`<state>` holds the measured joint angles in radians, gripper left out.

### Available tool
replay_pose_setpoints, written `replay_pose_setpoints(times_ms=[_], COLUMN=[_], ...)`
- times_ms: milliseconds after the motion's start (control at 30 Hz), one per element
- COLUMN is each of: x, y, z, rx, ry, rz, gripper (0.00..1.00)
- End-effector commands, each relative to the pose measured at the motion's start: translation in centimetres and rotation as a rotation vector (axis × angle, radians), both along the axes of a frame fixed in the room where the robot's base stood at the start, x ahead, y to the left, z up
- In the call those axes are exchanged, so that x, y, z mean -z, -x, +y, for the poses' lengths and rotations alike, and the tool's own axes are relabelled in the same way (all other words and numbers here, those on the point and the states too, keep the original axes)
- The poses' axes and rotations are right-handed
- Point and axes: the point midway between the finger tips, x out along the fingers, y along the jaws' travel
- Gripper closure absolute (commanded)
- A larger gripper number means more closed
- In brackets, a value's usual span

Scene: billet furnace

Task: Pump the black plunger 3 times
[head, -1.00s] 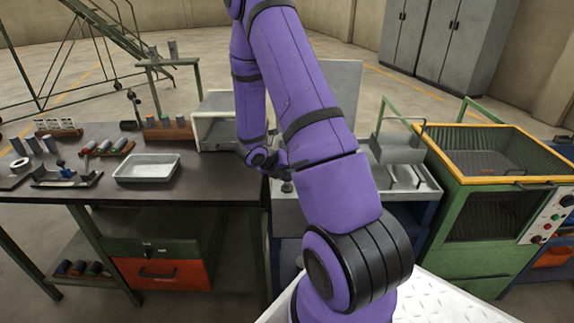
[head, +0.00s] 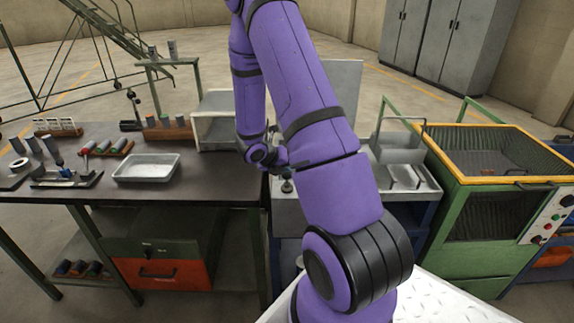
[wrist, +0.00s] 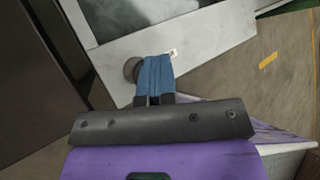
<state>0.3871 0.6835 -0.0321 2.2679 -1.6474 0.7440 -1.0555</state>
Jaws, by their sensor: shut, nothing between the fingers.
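The black plunger (head: 287,186) stands on the pale grey bench top, just under my gripper in the head view. In the wrist view its dark round knob (wrist: 131,69) shows beside the left edge of my fingers, partly hidden by them. My gripper (wrist: 157,58) has blue fingers, pressed together and empty, pointing down toward the bench top. In the head view the gripper (head: 284,174) is small and partly hidden by my purple arm. I cannot tell whether the fingertips touch the knob.
A dark workbench (head: 215,185) with a metal tray (head: 147,168) and small parts stands at left. The grey bench (head: 290,216) holds the plunger. A grey basin (head: 405,178) and a green furnace cabinet (head: 480,225) with a yellow rim stand at right.

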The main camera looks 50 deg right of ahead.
Motion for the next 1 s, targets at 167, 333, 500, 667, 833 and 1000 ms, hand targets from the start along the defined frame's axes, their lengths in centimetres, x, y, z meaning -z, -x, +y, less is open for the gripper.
replay_pose_setpoints(times_ms=[167, 333, 500, 667, 833, 1000], x=[-1.7, -3.2, -4.5, -4.9, -4.9, -4.9], y=[0.0, -0.1, -0.1, -0.1, -0.1, -0.1], z=[0.0, 0.0, 0.0, 0.0, -0.1, -0.1], rx=[0.001, 0.000, 0.000, -0.001, -0.001, -0.001], ry=[0.001, 0.003, 0.003, 0.003, 0.003, 0.003], rz=[-0.003, -0.004, -0.004, -0.002, -0.002, -0.003], gripper=[1.00, 1.00, 1.00, 1.00, 1.00, 1.00])
